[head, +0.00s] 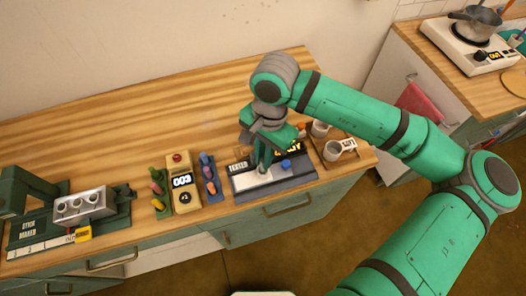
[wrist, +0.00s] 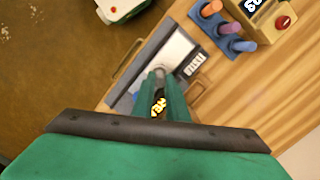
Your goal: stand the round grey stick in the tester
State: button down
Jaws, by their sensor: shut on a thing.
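The tester (head: 236,184) is a dark, low box with a pale top plate, a blue knob and a lit yellow display partly hidden by my arm. It also shows in the wrist view (wrist: 150,60), with its label beside the pale plate. My gripper (head: 262,166) points down over the tester and is shut on the round grey stick (wrist: 160,70). The stick's end shows as a small grey round between the fingers in the wrist view. Whether its lower end is in a socket or just above the plate cannot be told.
Left of the tester stand a blue rack (head: 210,186) of coloured sticks, a yellow counter box (head: 183,190) and a green rack (head: 157,205). The stick maker (head: 30,225) is far left. A tray with grey cups (head: 333,151) is right. The back of the counter is clear.

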jog(key=shift+f, duration=1.6)
jog(key=c, duration=1.7)
grip_release()
jog(key=shift+o, duration=0.2)
notch_tip(320, 180, up, 11)
jog(key=shift+w+d, duration=0.45)
jog(key=shift+f, duration=0.15)
